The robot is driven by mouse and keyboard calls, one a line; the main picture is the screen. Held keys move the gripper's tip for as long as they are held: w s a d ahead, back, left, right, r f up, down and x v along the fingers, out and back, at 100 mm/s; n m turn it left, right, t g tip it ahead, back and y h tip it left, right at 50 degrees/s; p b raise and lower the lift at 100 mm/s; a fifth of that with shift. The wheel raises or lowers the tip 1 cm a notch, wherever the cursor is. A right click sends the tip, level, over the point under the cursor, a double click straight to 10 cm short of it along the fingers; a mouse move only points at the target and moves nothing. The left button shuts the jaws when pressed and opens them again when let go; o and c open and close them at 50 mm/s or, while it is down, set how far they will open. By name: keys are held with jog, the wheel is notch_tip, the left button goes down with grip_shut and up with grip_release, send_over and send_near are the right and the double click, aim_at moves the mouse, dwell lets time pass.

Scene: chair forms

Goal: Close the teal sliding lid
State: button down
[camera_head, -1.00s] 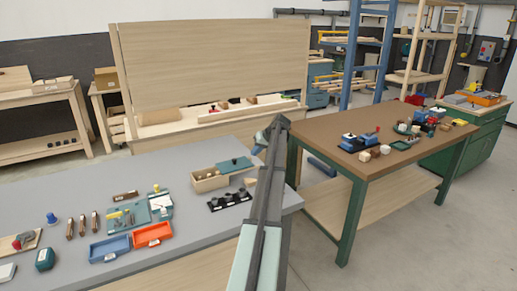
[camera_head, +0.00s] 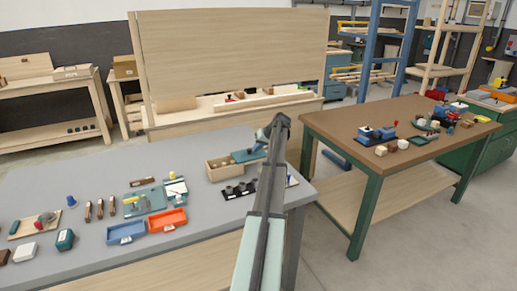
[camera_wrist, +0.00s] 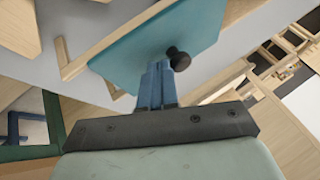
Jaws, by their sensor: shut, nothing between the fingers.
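The teal sliding lid (camera_head: 248,155) sits at the right end of a pale wooden box (camera_head: 222,173) on the grey table, and the left part of the box is uncovered. In the wrist view the lid (camera_wrist: 150,40) fills the upper middle, with a dark round knob (camera_wrist: 179,59) on it. My gripper (camera_wrist: 158,70) is shut, its blue fingertips at the lid's surface beside the knob. I cannot tell whether they touch. In the head view my arm largely hides the gripper, close to the lid's right end.
A black holder (camera_head: 240,190) stands in front of the box. Blue (camera_head: 126,232) and orange (camera_head: 166,220) trays lie to the left. A brown-topped table (camera_head: 400,120) stands to the right across a gap.

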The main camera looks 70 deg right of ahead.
aim_at(235, 158)
jog(key=w+a, duration=1)
jog(key=shift+s, duration=0.1)
jog(key=s, duration=0.1)
jog(key=s+d, duration=0.2)
jog(key=s, duration=0.1)
jog(key=shift+s+d+r, duration=0.1)
jog(key=shift+r, duration=0.1)
jog(key=v, duration=0.9)
jog(key=shift+r, duration=0.25)
